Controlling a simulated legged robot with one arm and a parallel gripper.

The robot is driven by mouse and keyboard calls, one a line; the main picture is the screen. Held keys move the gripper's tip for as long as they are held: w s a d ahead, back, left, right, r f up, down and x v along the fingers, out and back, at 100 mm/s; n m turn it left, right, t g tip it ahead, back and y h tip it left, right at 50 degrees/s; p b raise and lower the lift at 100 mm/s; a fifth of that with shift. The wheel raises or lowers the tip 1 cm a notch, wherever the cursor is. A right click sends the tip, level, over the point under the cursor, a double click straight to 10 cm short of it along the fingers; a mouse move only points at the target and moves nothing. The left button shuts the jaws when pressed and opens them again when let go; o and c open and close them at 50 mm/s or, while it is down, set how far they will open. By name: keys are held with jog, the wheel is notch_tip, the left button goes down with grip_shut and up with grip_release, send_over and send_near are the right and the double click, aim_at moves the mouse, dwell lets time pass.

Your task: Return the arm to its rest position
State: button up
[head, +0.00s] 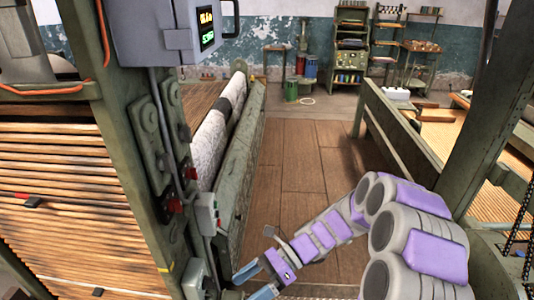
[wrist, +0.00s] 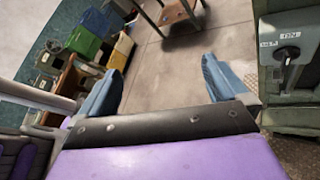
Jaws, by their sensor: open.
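My arm (head: 320,235), with purple and grey links, reaches from the lower right toward the lower middle of the head view. My gripper (head: 252,282) is at the arm's end, low in the head view, close to the green machine post. In the wrist view its two blue fingers stand wide apart, and my gripper (wrist: 160,66) is open with nothing between the fingers. A switch box (wrist: 287,55) with a dark rotary knob is just right of the fingers in the wrist view, apart from them.
The green machine frame (head: 130,150) with a control box (head: 170,30) stands at left. A cloth roll (head: 215,135) lies beyond it. A green rail (head: 400,130) and post (head: 490,110) bound the right. The wooden floor (head: 300,160) between is clear; shelves (head: 350,50) stand at the back.

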jog(key=s+d+r+n+t+h, duration=0.2)
jog(key=s+d+r+n+h, duration=0.2)
jog(key=s+d+n+h, duration=0.2)
jog(key=s+d+r+n+t+h, duration=0.3)
jog(key=s+d+n+h, duration=0.3)
jog(key=s+d+n, duration=0.5)
jog(key=s+d+r, duration=0.1)
jog(key=s, duration=0.2)
jog(key=shift+s+d+r+n, duration=0.2)
jog(key=shift+n, duration=0.1)
dwell(1.1)
